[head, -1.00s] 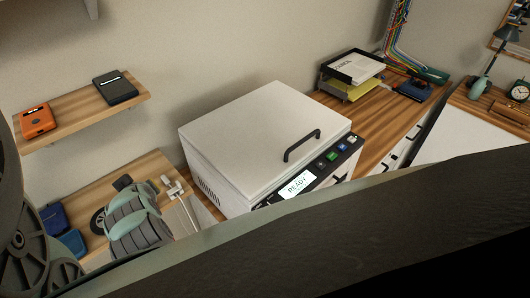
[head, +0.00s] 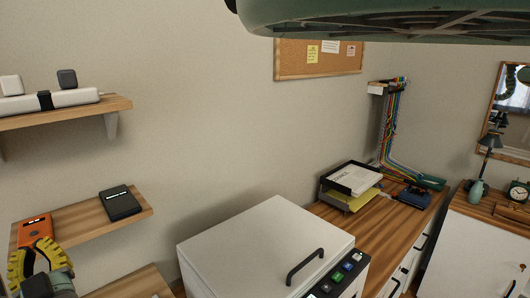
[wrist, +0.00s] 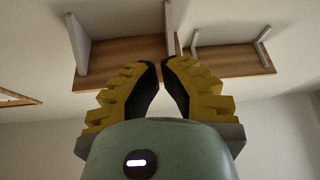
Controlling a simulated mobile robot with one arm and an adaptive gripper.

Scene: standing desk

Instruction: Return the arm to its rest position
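My gripper (head: 42,243) shows at the lower left of the head view, in front of the lower shelf and near the orange device (head: 34,230). In the wrist view my gripper (wrist: 160,66) points up toward the undersides of two shelves. Its yellow, black-padded fingers lean together, with their tips almost meeting. Nothing is between them. A green part of my arm (head: 390,18) crosses the top right of the head view. The rest of the arm is mostly out of view.
The upper shelf (head: 60,117) holds a power strip. The lower shelf (head: 85,215) holds a black device (head: 120,203).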

